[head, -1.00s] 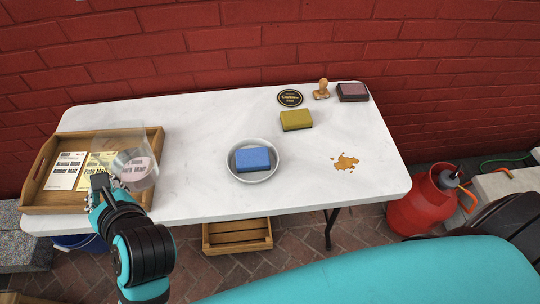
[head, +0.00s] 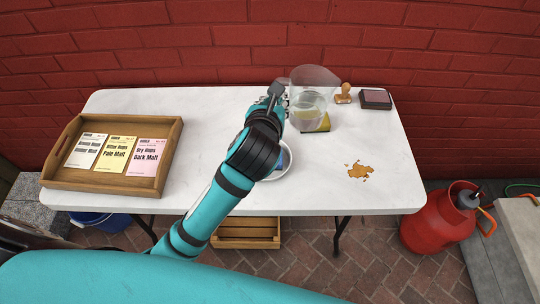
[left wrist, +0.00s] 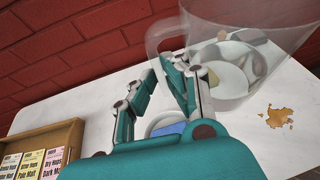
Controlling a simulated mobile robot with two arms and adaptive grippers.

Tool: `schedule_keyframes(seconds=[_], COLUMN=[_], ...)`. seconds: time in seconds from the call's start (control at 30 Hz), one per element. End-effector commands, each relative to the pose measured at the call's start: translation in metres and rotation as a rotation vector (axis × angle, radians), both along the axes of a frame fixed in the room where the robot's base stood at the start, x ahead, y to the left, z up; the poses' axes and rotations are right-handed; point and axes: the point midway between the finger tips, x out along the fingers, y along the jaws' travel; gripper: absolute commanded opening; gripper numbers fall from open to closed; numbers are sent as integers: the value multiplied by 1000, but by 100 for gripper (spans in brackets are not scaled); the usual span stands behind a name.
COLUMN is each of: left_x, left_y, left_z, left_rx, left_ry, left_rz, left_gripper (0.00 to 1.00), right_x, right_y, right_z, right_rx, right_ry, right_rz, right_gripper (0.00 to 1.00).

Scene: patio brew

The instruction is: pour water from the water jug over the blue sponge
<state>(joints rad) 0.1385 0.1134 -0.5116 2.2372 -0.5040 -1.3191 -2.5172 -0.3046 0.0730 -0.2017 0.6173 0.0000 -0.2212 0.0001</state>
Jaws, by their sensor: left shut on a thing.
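The clear water jug (head: 313,82) is held up over the back of the table, roughly upright, with water visible low inside it. My left gripper (head: 282,95) is shut on its handle; the jug also shows in the left wrist view (left wrist: 245,60). The blue sponge (head: 282,160) sits in a round white bowl (head: 287,174), mostly hidden behind my left arm. In the left wrist view a strip of the sponge (left wrist: 172,128) shows beyond my gripper. The jug is behind and to the right of the bowl. My right gripper is not in view.
A wooden stamp (head: 344,94) and an ink pad (head: 376,98) stand at the back right. A brown spill (head: 359,170) lies right of the bowl. A wooden tray (head: 60,177) with three cards is on the left.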

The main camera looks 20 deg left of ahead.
Motion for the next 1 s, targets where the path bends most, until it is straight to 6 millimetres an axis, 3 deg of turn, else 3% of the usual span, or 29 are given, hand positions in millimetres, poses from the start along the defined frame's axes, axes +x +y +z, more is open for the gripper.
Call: schedule_keyframes(seconds=[0.1,0.4,1.0], left_x=[27,60,92], left_y=[-10,-20,-7], left_z=[-7,-31,-70], left_rx=[13,8,-3], left_ry=[-6,-5,-4], left_rz=[-129,-349,-603], left_gripper=[0,0,0], right_x=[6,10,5], right_y=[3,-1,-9], right_z=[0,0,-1], right_rx=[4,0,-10], right_ry=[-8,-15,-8], right_rz=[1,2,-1], right_gripper=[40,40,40])
